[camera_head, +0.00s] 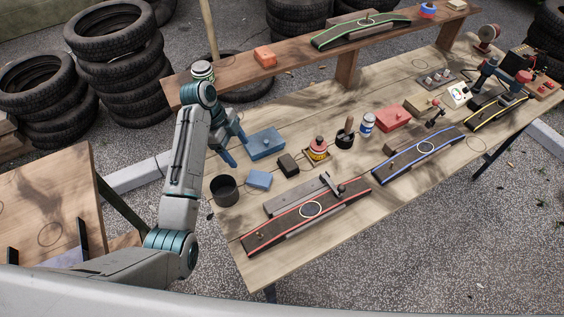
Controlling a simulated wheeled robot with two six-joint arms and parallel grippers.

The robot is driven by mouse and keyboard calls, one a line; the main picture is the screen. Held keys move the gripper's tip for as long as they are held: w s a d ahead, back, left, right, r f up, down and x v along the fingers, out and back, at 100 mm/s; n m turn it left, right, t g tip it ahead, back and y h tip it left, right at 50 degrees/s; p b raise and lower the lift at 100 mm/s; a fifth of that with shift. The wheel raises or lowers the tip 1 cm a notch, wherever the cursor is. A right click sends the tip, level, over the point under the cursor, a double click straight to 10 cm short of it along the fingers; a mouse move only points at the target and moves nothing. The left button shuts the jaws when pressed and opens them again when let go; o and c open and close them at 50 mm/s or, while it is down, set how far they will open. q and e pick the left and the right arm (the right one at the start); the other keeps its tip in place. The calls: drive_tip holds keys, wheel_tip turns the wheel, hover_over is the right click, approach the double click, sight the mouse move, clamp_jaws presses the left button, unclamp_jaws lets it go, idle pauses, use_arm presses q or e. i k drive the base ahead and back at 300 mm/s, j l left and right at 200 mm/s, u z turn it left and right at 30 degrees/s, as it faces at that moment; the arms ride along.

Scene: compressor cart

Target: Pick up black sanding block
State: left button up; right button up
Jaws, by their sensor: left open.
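A small dark block (288,165), which looks like the black sanding block, lies on the wooden workbench (235,232), right of my left gripper. My left gripper (235,146) is open and empty, with its fingers pointing down beside the blue box (266,143). The gripper is apart from the dark block, with the blue box and a small blue block (259,180) near the space between them. Another small dark piece (389,150) lies farther right, by the blue-edged curved board. My right gripper is not in view.
A dark round cup (224,190) stands at the bench's left end. A red-edged curved board (290,222) lies in front. A raised shelf (290,76) runs behind, with an orange block (265,56) on it.

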sight(289, 167)
drive_tip(key=i+l, duration=0.1)
drive_tip(key=l, duration=1.1)
drive_tip(key=i+l+u, duration=0.1)
drive_tip(key=l, duration=0.5)
